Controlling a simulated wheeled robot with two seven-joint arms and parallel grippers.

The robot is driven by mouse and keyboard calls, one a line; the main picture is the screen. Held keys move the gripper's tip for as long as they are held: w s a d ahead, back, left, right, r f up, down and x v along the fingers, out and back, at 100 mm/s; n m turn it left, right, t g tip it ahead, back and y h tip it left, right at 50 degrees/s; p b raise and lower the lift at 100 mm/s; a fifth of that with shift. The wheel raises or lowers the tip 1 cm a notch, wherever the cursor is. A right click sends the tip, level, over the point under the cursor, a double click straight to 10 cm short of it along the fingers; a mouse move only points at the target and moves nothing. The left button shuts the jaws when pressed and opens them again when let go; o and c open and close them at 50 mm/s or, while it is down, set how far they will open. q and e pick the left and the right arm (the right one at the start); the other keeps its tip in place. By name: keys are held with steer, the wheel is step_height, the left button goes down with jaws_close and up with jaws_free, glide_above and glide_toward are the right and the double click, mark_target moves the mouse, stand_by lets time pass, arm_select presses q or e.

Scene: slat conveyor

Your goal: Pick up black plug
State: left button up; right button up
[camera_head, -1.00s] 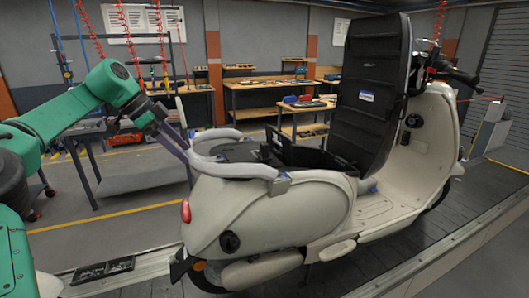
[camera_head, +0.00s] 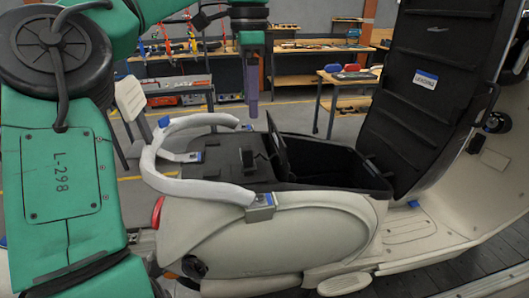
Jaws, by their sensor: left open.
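My left gripper (camera_head: 252,112) hangs with its fingers pointing down over the rear of a cream scooter (camera_head: 270,240). It is open, seen nearly edge-on, and nothing shows between its fingers. A small black upright piece (camera_head: 247,158), which looks like the black plug, stands on the dark surface inside the white grab rail (camera_head: 190,188). It is below the gripper and apart from it. Its exact shape is hard to make out against the dark surroundings. My right gripper is out of view.
The raised black seat (camera_head: 425,85) stands right of the open storage bin (camera_head: 335,165). A thin black flap (camera_head: 277,147) rises beside the black piece. The rail curves around the rear. Workbenches (camera_head: 285,75) stand behind.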

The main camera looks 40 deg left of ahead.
arm_select(q)
glide_above(246, 147)
steer(key=s, duration=0.1)
step_height(246, 147, down, 6)
steer(key=shift+r+p, duration=0.25)
steer(key=shift+p, duration=0.05)
steer(key=f, duration=0.2)
steer(key=f+p, duration=0.1)
steer(key=f, duration=0.1)
steer(key=w+f+p, duration=0.1)
steer(key=f, duration=0.1)
steer(key=shift+f, duration=0.2)
steer(key=shift+s, duration=0.25)
steer(key=c, duration=0.4)
steer(key=shift+w, duration=0.15)
jaws_close()
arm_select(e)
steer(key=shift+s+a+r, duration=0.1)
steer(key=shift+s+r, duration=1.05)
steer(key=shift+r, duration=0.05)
